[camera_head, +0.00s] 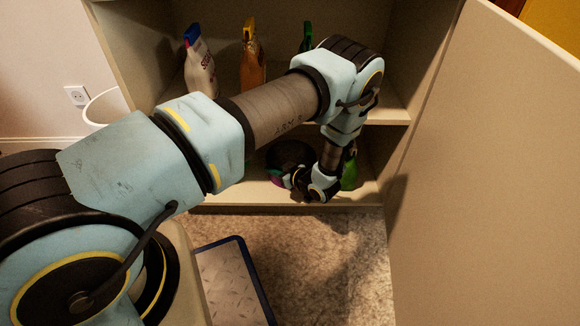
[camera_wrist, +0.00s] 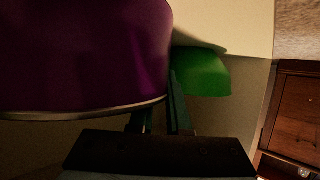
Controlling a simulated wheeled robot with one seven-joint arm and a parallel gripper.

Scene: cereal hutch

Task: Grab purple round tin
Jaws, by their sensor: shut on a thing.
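The purple round tin (camera_wrist: 85,55) fills the upper left of the wrist view, with a pale metal rim along its lower edge. My gripper (camera_wrist: 158,110) is shut on the tin's right-hand edge. One finger shows just right of the tin, and the other is partly hidden by it. In the head view my gripper (camera_head: 298,184) is low in the cabinet's bottom compartment, beside a dark round shape whose colour is hard to tell in the shadow.
A green object (camera_wrist: 205,72) stands close beyond the fingers; a green bottle (camera_head: 349,172) shows right of my wrist. The shelf (camera_head: 385,115) lies above my gripper. The open door (camera_head: 490,180) bounds the right. A blue-rimmed tray (camera_head: 235,280) is below.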

